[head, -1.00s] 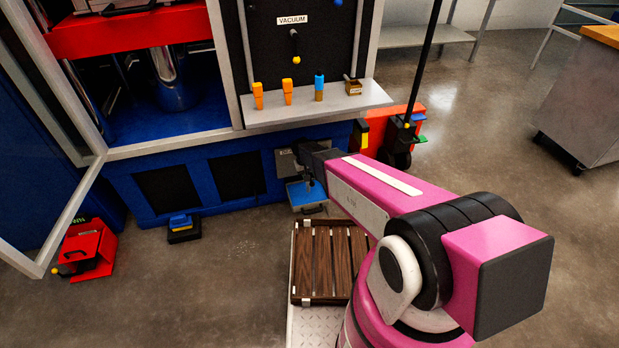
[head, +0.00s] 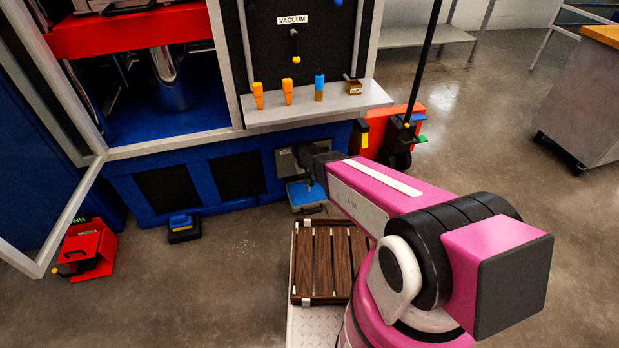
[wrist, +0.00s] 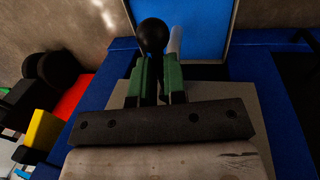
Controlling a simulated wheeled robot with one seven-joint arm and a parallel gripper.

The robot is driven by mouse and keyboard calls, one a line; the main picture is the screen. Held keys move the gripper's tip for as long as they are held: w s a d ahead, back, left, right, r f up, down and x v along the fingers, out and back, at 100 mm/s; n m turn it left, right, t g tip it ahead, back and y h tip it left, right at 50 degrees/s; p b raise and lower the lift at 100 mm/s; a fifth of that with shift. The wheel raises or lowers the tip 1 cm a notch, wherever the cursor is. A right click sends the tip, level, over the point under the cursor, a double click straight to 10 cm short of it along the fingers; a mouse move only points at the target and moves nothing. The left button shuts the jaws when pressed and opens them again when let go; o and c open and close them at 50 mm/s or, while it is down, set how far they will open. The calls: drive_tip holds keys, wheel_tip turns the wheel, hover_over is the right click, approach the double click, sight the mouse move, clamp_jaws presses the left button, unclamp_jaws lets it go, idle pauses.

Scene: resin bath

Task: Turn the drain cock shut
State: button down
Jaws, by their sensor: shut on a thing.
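In the wrist view the two green fingers of my gripper (wrist: 159,83) are closed around the dark stem of a lever with a round black knob (wrist: 153,35). This lever appears to be the drain cock. A grey plate (wrist: 210,95) lies behind it, and a pale pipe-like piece (wrist: 175,40) shows just beside the knob. In the head view my gripper is at the grey plate (head: 285,160) low on the blue cabinet, and my arm hides most of the lever there. How far the cock is turned cannot be told.
A blue tray (head: 302,193) sits on the floor below the plate. A slatted wooden platform (head: 322,262) stands in front of it. A shelf (head: 320,106) juts out above.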

drive_tip(key=shift+s, duration=0.1)
drive_tip(key=shift+w+a+m+g+y, duration=0.15)
drive_tip(key=shift+w+a+m+g, duration=0.25)
drive_tip(key=shift+a+m, duration=1.2)
drive_tip(key=shift+w+a+m+g+y, duration=0.1)
drive_tip(key=shift+w+a+m+g, duration=0.3)
drive_tip(key=shift+m, duration=2.4)
drive_tip(key=shift+w+a+m+g+y, duration=0.2)
drive_tip(key=shift+a+m+g, duration=0.45)
drive_tip(key=shift+m, duration=1.55)
drive_tip(key=shift+w+a+t, duration=0.1)
drive_tip(key=shift+a+t, duration=0.1)
drive_tip(key=shift+t, duration=0.05)
drive_tip(key=c, duration=1.2)
unclamp_jaws()
drive_tip(key=shift+o, duration=0.2)
drive_tip(key=shift+d, duration=0.1)
